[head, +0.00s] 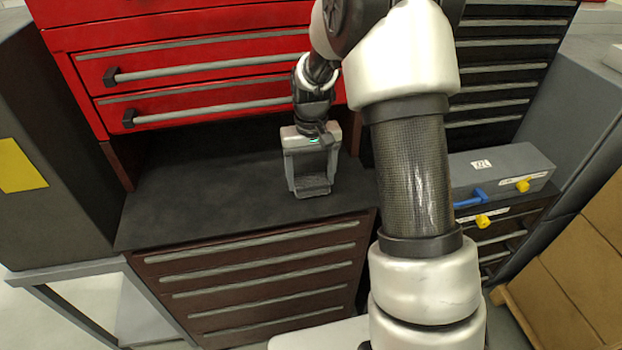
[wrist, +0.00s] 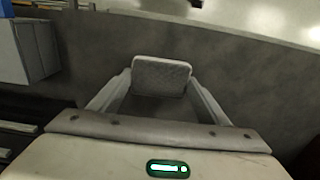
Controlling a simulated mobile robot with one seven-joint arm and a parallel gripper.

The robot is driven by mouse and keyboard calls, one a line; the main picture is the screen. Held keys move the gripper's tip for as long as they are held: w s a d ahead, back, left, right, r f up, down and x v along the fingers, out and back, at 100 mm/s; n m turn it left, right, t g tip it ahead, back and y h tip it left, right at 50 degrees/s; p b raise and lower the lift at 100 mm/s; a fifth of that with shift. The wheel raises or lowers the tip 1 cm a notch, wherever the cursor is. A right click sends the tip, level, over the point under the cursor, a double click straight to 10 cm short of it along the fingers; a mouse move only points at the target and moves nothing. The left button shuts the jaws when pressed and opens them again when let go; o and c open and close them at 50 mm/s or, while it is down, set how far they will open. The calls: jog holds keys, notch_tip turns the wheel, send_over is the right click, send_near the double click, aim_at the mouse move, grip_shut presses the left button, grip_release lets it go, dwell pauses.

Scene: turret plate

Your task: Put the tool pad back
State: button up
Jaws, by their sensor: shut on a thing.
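My gripper (head: 311,178) points down over the black worktop (head: 215,185), under the red drawers. Its two fingers are spread, and a small grey pad, which I take for the tool pad (head: 314,188), sits between their tips. In the wrist view the pad (wrist: 161,74) shows a textured, rounded grey face, with the tips of my gripper (wrist: 160,88) at its left and right sides. The pad is low, close to the worktop near its right part. I cannot tell whether it touches the surface.
Red drawers (head: 190,65) with long handles rise behind the worktop. Brown drawers (head: 260,280) are below it. A grey box (head: 510,170) with yellow and blue knobs stands right, near cardboard boxes (head: 570,270). A dark grey cabinet (head: 55,150) is at left. The worktop's left part is clear.

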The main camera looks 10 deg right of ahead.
jog(key=shift+f, duration=0.4)
jog(key=shift+f, duration=0.25)
jog(key=o, duration=1)
jog(key=shift+r, duration=0.1)
